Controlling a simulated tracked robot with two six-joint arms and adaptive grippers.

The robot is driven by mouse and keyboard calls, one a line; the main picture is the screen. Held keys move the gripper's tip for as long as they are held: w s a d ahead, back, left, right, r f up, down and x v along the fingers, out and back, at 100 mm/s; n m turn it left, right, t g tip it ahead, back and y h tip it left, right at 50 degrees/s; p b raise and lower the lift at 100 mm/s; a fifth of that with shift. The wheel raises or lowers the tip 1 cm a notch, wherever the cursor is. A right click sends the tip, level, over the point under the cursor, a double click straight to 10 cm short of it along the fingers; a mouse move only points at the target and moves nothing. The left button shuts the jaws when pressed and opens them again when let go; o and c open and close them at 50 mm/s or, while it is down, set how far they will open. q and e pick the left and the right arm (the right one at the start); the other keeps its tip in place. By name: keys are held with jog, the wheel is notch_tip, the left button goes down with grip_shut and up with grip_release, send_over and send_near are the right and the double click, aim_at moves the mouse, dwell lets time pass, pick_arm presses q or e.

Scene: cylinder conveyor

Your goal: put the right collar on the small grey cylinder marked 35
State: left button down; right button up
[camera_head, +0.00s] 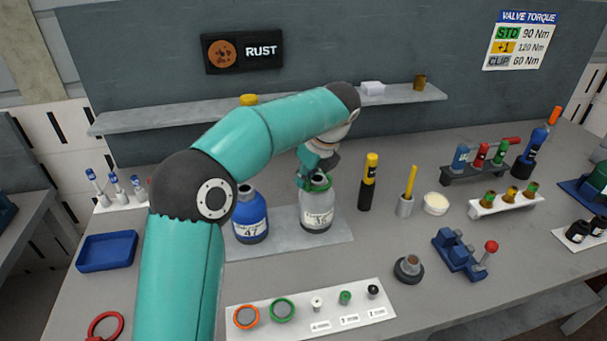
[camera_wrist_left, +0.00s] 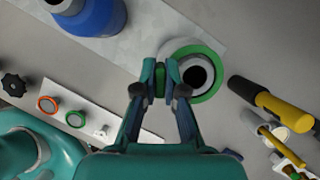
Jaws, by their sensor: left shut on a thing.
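The small grey cylinder (camera_head: 317,212), with a white label reading 35, stands upright on a light grey plate. A green collar (camera_head: 320,182) is at its top; the left wrist view shows the collar (camera_wrist_left: 211,92) as a ring around the dark opening. I cannot tell whether it rests on the cylinder. My left gripper (camera_head: 308,180) is at the collar's left side, shut on its edge; its fingertips (camera_wrist_left: 160,82) show green between them. A white card (camera_head: 310,328) in front bears an orange ring (camera_head: 246,317) and another green-rimmed ring (camera_head: 282,310). My right gripper is not in view.
A blue cylinder marked 47 (camera_head: 250,218) stands close left of the grey one. A black and yellow tool (camera_head: 368,183) and a cup with a yellow stick (camera_head: 406,203) stand to the right. A blue tray (camera_head: 107,250) lies at left.

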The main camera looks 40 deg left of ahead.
pick_arm(q)
jog(key=shift+f, duration=0.6)
jog(key=c, duration=1.2)
grip_release()
jog(key=shift+r, duration=0.1)
notch_tip(320, 180, up, 6)
jog(key=p, duration=0.7)
